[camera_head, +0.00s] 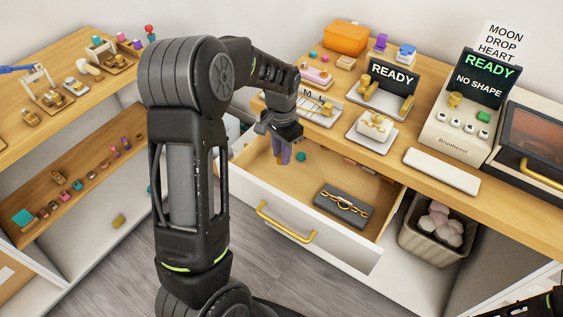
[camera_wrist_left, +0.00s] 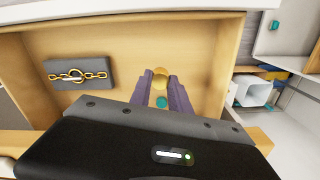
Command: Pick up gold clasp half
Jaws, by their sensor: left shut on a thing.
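My left gripper (camera_head: 281,152) reaches down into the open drawer (camera_head: 325,228). Its purple-grey fingers (camera_wrist_left: 163,92) are shut on a small gold piece, which appears to be the gold clasp half (camera_wrist_left: 161,76). In the head view the fingers mostly hide this piece. A dark pad (camera_head: 338,211) with a gold chain across it lies in the drawer, to the right of the gripper and apart from it. The pad is at the left in the wrist view (camera_wrist_left: 65,85). My right gripper is not in view.
A teal piece (camera_head: 301,156) lies close beside the left gripper. The drawer's front wall with its gold handle (camera_head: 285,222) stands nearer me. The counter above holds a READY sign (camera_head: 394,77), a white tray (camera_head: 442,171) and a machine (camera_head: 462,130). A waste bin (camera_head: 433,228) stands below.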

